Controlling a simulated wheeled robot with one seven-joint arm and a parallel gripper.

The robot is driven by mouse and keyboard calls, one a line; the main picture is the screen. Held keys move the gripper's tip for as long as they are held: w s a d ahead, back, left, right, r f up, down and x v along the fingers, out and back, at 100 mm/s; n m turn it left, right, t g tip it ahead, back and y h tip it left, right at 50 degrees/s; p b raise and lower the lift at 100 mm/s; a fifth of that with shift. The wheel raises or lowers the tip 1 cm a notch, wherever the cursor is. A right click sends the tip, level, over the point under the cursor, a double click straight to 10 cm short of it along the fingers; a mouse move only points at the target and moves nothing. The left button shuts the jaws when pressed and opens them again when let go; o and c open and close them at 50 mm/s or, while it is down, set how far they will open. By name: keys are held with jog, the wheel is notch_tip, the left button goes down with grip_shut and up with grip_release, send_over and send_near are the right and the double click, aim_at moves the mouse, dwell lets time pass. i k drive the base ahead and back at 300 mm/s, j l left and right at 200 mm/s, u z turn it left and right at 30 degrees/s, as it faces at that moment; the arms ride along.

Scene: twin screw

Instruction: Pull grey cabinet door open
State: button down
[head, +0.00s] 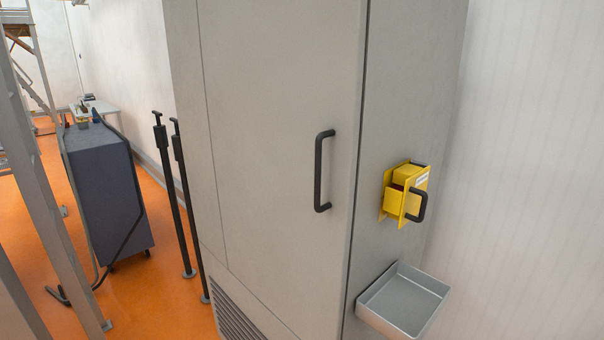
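The grey cabinet door (270,130) fills the middle of the head view and looks shut against its frame. A black bar handle (318,172) stands upright near the door's right edge. A dark vertical gap runs along that edge. My gripper does not show in this view, so its place relative to the handle cannot be seen.
On the cabinet's right side are a yellow box with a black handle (404,194) and an open metal tray (403,298) that sticks out. Two black posts (170,195) stand left of the cabinet. A dark panel (108,190) stands farther left on the orange floor (165,295).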

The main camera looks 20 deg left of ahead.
aim_at(284, 78)
jog(key=u, duration=1.35)
